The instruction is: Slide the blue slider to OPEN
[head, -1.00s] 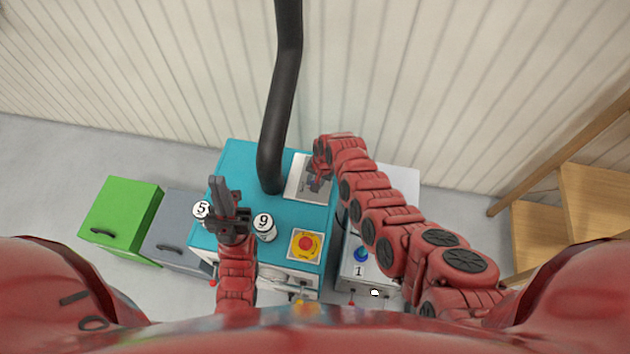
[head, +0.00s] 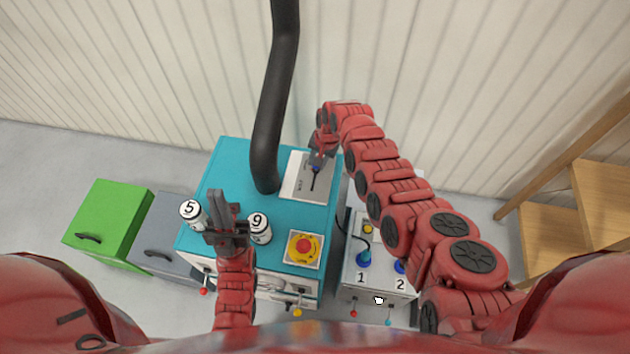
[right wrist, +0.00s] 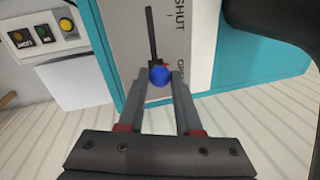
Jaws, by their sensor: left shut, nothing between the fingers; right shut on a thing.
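The blue slider (right wrist: 158,76) is a round blue knob on a pale panel (right wrist: 131,30). In the right wrist view it sits at the near end of a dark slot, with my right gripper's (right wrist: 165,75) fingers on either side of it. SHUT is printed beside the slot; other lettering there is partly unreadable. In the head view the slider (head: 316,168) is at the slot's far end, and my right gripper (head: 318,160) is shut on it. My left gripper (head: 221,205) is shut and empty, above the teal machine near white cylinders marked 5 and 9.
The teal machine top (head: 235,160) carries a red button on yellow (head: 304,248) and a thick black pipe (head: 271,120). A grey control box (head: 375,282) stands to the right. Green (head: 105,215) and grey (head: 168,235) cabinets stand left, wooden steps (head: 600,205) right.

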